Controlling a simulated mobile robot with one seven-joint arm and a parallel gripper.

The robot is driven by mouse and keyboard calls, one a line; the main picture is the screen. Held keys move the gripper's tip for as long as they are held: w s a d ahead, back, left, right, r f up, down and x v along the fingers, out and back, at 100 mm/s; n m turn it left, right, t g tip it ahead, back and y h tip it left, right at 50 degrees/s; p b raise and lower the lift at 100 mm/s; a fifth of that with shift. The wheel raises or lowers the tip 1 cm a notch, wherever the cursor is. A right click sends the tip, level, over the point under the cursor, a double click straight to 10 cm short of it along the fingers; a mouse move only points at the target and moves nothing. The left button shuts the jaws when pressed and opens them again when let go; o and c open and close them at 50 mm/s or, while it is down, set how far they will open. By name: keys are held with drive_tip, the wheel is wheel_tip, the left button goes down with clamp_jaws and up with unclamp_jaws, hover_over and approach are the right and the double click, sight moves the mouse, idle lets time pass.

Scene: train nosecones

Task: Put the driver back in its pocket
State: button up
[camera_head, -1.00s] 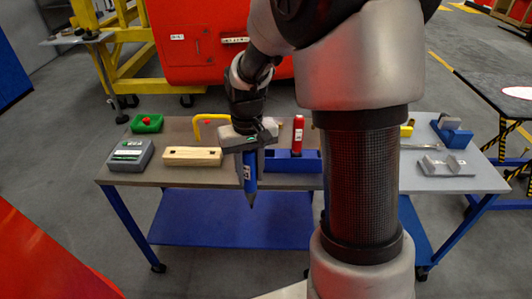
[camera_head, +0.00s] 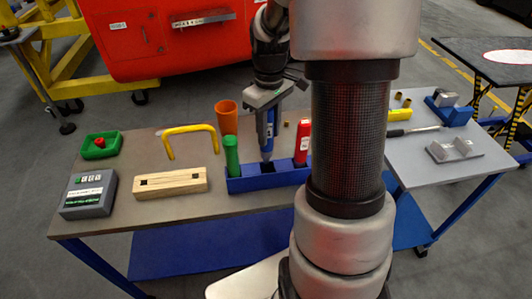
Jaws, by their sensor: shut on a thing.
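My gripper (camera_head: 268,108) is shut on a blue driver (camera_head: 267,131), which hangs upright with its pointed tip down. The tip is at or just above the blue pocketed holder (camera_head: 243,184), over its middle part; I cannot tell whether it has entered a pocket. A green cylinder (camera_head: 231,154) stands in the holder's left pocket and a red one (camera_head: 302,142) in its right part. My arm column hides the holder's right end.
A wooden block (camera_head: 171,183), a grey box (camera_head: 89,193), a green tray (camera_head: 101,145), a yellow handle (camera_head: 190,130) and an orange cup (camera_head: 227,117) stand on the bench left of and behind the holder. Grey fixtures (camera_head: 455,149) stand at right.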

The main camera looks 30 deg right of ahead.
sight(269, 112)
wheel_tip(269, 112, down, 6)
drive_tip(key=shift+w+r, duration=0.1)
drive_tip(key=o, duration=1.1)
drive_tip(key=shift+r, duration=0.15)
wheel_tip(269, 112, up, 12)
drive_tip(key=shift+f, duration=0.1)
drive_tip(key=s+a+r+m+t, duration=0.1)
drive_tip(key=s+a+r, duration=0.2)
drive_tip(key=s+a, duration=0.1)
drive_tip(key=s+a+r+m+t+p, duration=0.1)
drive_tip(key=s+a+r+m+t, duration=0.1)
drive_tip(key=s+a+r, duration=0.2)
drive_tip(key=s+a+r+m+t, duration=0.1)
drive_tip(key=s+a+r+t, duration=0.1)
drive_tip(key=s, duration=0.6)
drive_tip(key=shift+a+r+p, duration=0.2)
drive_tip(key=shift+a+r, duration=0.25)
drive_tip(key=shift+a, duration=0.2)
drive_tip(key=shift+a+r+p, duration=0.2)
drive_tip(key=shift+a+r, duration=0.2)
drive_tip(key=shift+a, duration=0.2)
